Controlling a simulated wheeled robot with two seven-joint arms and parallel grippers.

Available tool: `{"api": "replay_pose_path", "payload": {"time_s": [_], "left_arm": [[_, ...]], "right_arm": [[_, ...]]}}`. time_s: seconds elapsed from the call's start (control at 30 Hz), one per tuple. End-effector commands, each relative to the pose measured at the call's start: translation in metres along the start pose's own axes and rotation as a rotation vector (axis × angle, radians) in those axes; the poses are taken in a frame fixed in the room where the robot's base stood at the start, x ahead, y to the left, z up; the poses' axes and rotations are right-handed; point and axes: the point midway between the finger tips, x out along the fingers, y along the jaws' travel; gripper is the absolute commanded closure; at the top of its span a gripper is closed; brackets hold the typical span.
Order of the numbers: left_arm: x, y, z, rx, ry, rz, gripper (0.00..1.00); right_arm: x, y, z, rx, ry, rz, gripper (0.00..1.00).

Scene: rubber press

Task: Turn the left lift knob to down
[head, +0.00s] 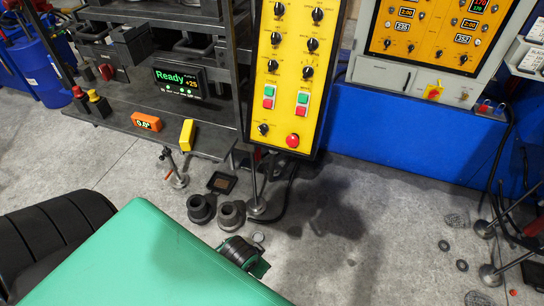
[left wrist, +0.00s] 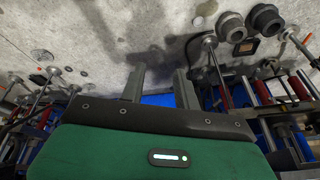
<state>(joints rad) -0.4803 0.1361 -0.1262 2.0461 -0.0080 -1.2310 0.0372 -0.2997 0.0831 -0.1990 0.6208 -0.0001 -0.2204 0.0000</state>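A yellow control panel (head: 290,90) stands upright in the upper middle of the head view. It carries two columns of black knobs, including a top left knob (head: 279,9), a middle left knob (head: 275,38) and a lower left knob (head: 272,65). Another black knob (head: 263,129) sits at the bottom left. The labels are too small to read, so I cannot tell which is the left lift knob or its setting. My left gripper (left wrist: 160,80) shows in the left wrist view, its two fingers apart and nothing between them. It is away from the panel. My right gripper is not in view.
A red round button (head: 292,140) and green and red push buttons are on the panel. A second yellow panel (head: 430,35) stands at the upper right. A display (head: 179,80) reads "Ready". Dark round metal parts (head: 201,208) lie on the concrete floor below the panel.

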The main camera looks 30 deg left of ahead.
Motion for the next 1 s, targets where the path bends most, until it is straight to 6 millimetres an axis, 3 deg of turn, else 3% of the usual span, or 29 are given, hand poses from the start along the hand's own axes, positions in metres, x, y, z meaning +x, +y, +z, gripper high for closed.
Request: {"api": "replay_pose_path", "payload": {"time_s": [0.03, 0.13, 0.2, 0.4, 0.5, 0.6, 0.7, 0.8, 1.0], "left_arm": [[-0.036, -0.013, -0.026, -0.011, 0.053, -0.022, 0.68], [-0.103, -0.047, -0.084, -0.055, 0.200, -0.091, 0.68], [-0.151, -0.079, -0.136, -0.103, 0.358, -0.153, 0.68], [-0.260, -0.154, -0.255, -0.218, 0.796, -0.263, 0.68], [-0.309, -0.179, -0.295, -0.252, 0.977, -0.284, 0.68], [-0.348, -0.196, -0.321, -0.271, 1.111, -0.291, 0.68], [-0.372, -0.204, -0.335, -0.279, 1.190, -0.290, 0.68], [-0.381, -0.208, -0.341, -0.282, 1.222, -0.290, 0.68], [-0.378, -0.217, -0.360, -0.284, 1.223, -0.291, 0.68]], "right_arm": [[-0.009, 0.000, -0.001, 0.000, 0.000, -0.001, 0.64], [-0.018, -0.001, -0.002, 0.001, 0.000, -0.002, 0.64], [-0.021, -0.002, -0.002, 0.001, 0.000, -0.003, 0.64], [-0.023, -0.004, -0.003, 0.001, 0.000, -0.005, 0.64], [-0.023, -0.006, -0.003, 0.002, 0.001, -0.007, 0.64], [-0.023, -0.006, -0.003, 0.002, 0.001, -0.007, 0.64], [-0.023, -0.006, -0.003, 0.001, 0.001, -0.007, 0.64], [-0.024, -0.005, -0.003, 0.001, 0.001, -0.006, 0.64], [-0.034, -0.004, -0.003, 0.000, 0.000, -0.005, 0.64]]}}
